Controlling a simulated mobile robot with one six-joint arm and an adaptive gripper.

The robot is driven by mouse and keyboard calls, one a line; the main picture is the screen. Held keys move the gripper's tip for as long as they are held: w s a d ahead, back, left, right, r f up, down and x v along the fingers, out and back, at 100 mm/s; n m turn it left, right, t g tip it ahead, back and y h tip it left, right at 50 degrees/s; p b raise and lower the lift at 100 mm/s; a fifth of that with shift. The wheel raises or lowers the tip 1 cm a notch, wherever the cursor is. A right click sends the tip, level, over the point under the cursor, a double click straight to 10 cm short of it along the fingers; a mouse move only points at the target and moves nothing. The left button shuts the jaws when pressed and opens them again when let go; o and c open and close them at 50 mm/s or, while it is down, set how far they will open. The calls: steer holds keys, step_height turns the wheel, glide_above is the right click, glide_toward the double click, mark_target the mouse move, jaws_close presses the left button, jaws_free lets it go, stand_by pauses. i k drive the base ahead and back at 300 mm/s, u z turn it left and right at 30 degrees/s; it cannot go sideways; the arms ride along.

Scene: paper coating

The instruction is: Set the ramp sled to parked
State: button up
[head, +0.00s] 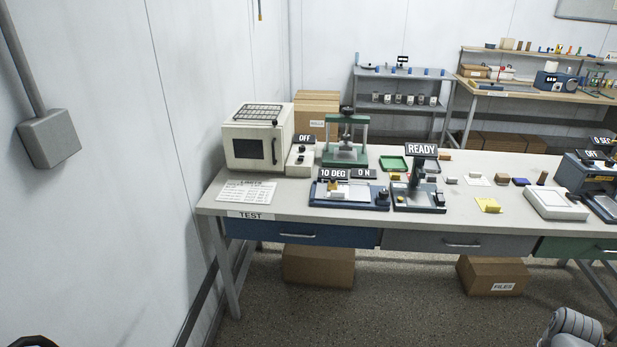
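A low blue-framed device (378,198) stands on the test table's front left part, with signs reading "10 DEG" (333,173) and "0 N" (364,173) over it. It looks like the ramp tester. A small pale block (337,193) sits on its bed, left of a dark knob (382,198); it may be the sled, but it is too small to be sure. The signs hide part of the bed.
The table (290,213) also holds a white oven (258,140), a green press (345,152) and a device marked "READY" (420,200) close on the right. A paper sheet (247,191) lies at the left. Boxes (318,265) stand underneath. Floor in front is clear.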

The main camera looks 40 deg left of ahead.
mark_target(333, 184)
steer(key=u, duration=0.4)
steer(key=i, duration=0.7)
steer(key=u, duration=0.5)
steer(key=i, duration=0.8)
steer(key=u, duration=0.2)
